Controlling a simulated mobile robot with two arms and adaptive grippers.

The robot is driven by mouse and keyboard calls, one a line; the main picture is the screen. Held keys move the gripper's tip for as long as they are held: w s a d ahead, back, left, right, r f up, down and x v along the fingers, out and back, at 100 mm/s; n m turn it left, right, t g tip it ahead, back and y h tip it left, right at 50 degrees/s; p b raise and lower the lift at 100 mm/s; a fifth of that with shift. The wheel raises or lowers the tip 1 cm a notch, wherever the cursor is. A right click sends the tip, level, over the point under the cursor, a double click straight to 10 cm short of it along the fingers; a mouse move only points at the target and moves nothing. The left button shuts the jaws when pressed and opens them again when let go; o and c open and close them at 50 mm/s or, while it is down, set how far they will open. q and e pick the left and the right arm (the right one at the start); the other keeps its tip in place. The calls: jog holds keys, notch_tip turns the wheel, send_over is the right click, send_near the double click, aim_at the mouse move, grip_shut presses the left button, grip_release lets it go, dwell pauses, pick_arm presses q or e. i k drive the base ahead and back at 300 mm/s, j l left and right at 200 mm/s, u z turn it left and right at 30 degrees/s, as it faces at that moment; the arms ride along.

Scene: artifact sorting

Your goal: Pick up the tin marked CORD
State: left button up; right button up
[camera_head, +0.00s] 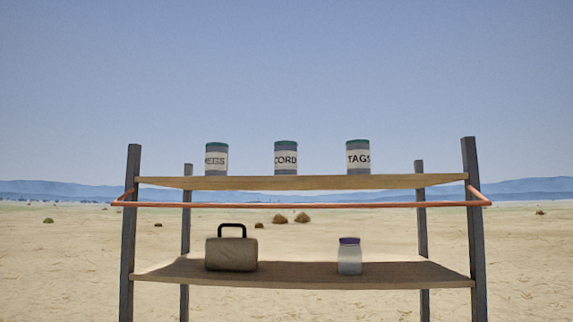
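The tin marked CORD (286,158) stands upright on the top shelf (300,183), in the middle of three tins. It is grey with a green lid and a pale label. To its left is a similar tin whose label appears to read PEGS (216,159). To its right is a tin marked TAGS (358,157). Clear gaps separate the tins. Neither of my grippers shows in the head view.
An orange rail (300,205) runs across the front, just below the top shelf. Dark posts (477,230) stand at the corners. The lower shelf (310,275) holds a brown case with a black handle (231,253) and a purple-lidded jar (349,257). Open sand surrounds the rack.

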aim_at(285, 154)
jog(key=u, duration=0.2)
jog(key=i+l+u, duration=0.15)
jog(key=l+u, duration=0.7)
jog(key=l, duration=0.2)
jog(key=i+l, duration=0.05)
